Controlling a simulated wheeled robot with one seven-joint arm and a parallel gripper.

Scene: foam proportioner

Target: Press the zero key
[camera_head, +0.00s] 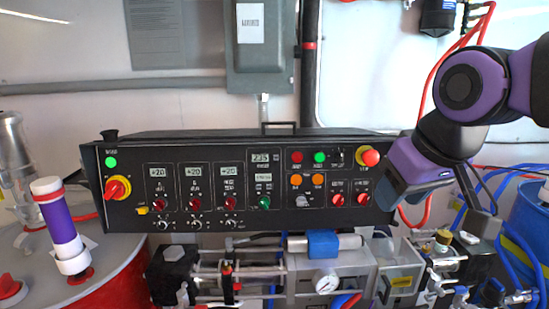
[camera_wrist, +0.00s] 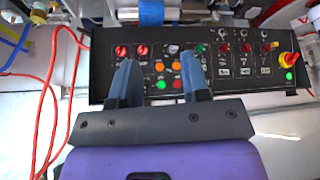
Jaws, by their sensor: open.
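The black control panel (camera_head: 245,225) faces me in the head view, and it appears upside down in the wrist view (camera_wrist: 100,75). No key can be read as the zero key; the labels are too small. A display (camera_head: 261,157) sits at mid-panel, with small dark marks to its right. In the wrist view my right-hand finger covers that area. My gripper (camera_wrist: 157,65) is open and empty, its two blue-grey fingers pointing at the panel. In the head view my gripper (camera_head: 392,194) is at the panel's right end; contact cannot be judged.
Beside the display are red (camera_head: 297,157) and green (camera_head: 319,157) buttons. A red mushroom knob (camera_head: 370,157) sits near my gripper, with red knobs (camera_head: 337,199) below. Pipes and a gauge (camera_head: 326,281) lie beneath the panel. Red hoses (camera_wrist: 73,95) hang at the wrist view's left.

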